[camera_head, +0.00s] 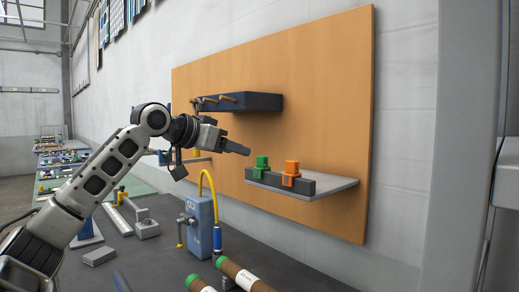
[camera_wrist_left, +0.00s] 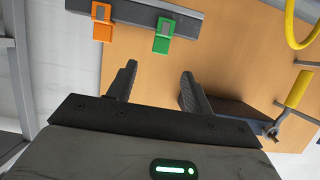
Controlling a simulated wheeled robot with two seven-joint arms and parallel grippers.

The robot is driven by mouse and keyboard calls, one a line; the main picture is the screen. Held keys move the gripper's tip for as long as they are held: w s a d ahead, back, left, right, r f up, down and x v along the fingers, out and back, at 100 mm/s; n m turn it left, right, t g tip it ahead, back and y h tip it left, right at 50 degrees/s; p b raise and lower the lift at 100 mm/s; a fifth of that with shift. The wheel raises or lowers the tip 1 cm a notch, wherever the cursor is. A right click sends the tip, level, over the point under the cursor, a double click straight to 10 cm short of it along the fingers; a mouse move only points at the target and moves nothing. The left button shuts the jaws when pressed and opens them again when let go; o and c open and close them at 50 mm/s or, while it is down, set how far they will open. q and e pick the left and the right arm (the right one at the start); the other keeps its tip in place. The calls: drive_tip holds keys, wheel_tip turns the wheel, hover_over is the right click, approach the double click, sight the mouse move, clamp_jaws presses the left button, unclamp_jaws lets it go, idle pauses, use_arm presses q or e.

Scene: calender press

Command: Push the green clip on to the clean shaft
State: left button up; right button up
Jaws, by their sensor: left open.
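The green clip (camera_head: 262,165) stands upright in a dark holder (camera_head: 253,178) on a grey shelf, left of an orange clip (camera_head: 291,172). In the left wrist view the green clip (camera_wrist_left: 163,37) lies just beyond the fingertips, roughly in line with the gap between them. My left gripper (camera_head: 241,148) is open and empty, a little left of and above the green clip, apart from it. The gripper (camera_wrist_left: 160,72) shows two spread fingers in the wrist view. Several shafts (camera_head: 228,98) stick out from a dark block (camera_head: 262,101) higher on the wooden board; I cannot tell which is clean.
The grey shelf (camera_head: 335,186) juts from the wooden board (camera_head: 320,90). Below is a dark bench with a blue-grey box (camera_head: 200,222) carrying a yellow hose (camera_head: 211,180), and brown tubes (camera_head: 242,277). The air right of the orange clip is clear.

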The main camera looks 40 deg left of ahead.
sight(260, 157)
use_arm(q)
drive_tip(key=p+x, duration=0.3)
drive_tip(key=x, duration=0.6)
drive_tip(key=shift+w, duration=0.2)
drive_tip(key=shift+w+f+p, duration=0.25)
drive_tip(key=shift+w+p, duration=0.15)
drive_tip(key=shift+w, duration=0.15)
use_arm(e)
drive_tip(key=shift+w+d+r, duration=0.15)
drive_tip(key=shift+d+r, duration=0.2)
drive_tip(key=shift+r, duration=0.2)
drive_tip(key=shift+w+d+r, duration=0.15)
drive_tip(key=shift+d+r, duration=0.15)
drive_tip(key=shift+r, duration=0.2)
use_arm(q)
clamp_jaws()
use_arm(e)
drive_tip(key=shift+s+a+f, duration=0.1)
drive_tip(key=shift+s+a, duration=0.05)
use_arm(q)
drive_tip(key=shift+r, duration=2.25)
